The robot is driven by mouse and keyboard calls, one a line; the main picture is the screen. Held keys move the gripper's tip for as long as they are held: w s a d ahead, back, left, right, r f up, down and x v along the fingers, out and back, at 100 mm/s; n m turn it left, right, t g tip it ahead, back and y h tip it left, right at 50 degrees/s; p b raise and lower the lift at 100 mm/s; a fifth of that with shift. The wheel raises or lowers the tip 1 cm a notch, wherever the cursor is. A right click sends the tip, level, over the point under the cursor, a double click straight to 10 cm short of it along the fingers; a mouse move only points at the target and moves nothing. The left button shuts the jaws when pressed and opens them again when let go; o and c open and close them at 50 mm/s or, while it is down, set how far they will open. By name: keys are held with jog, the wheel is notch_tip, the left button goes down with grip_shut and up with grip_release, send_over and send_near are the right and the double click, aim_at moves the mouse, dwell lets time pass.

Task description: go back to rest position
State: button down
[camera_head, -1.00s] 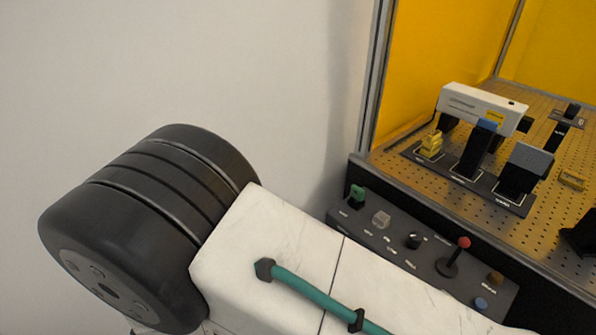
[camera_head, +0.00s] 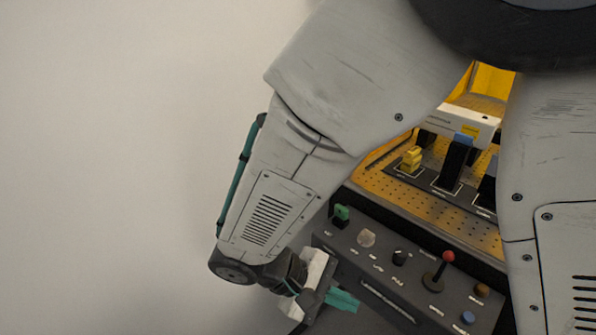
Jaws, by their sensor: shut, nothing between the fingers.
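My gripper (camera_head: 343,300) is at the lower middle of the head view, at the end of my folded grey-white arm. Its teal tips point right and lie together, with nothing seen between them. It appears in front of the left part of the dark control panel (camera_head: 385,303); I cannot tell how far it stands from the panel. Part of the gripper is hidden by its own body.
The panel carries a green switch (camera_head: 341,213), a clear knob (camera_head: 366,238), a black knob (camera_head: 400,257), a red-topped lever (camera_head: 447,257) and a blue button (camera_head: 468,317). Behind is a perforated bench (camera_head: 385,188) with instruments. My arm hides much. A bare wall (camera_head: 110,150) is left.

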jog(key=s+d+r+m+t+y, duration=0.1)
jog(key=d+r+m+y, duration=0.3)
jog(key=d+r, duration=0.5)
jog(key=s+d+r+m+t+y, duration=0.1)
jog(key=s+d+r+m+y, duration=0.3)
jog(key=d+r, duration=0.4)
jog(key=d+m+y, duration=0.1)
jog(key=y, duration=0.1)
jog(key=shift+s+d+r+m+y, duration=0.25)
jog(key=shift+d+r+m+y, duration=0.05)
jog(key=shift+r+y, duration=0.1)
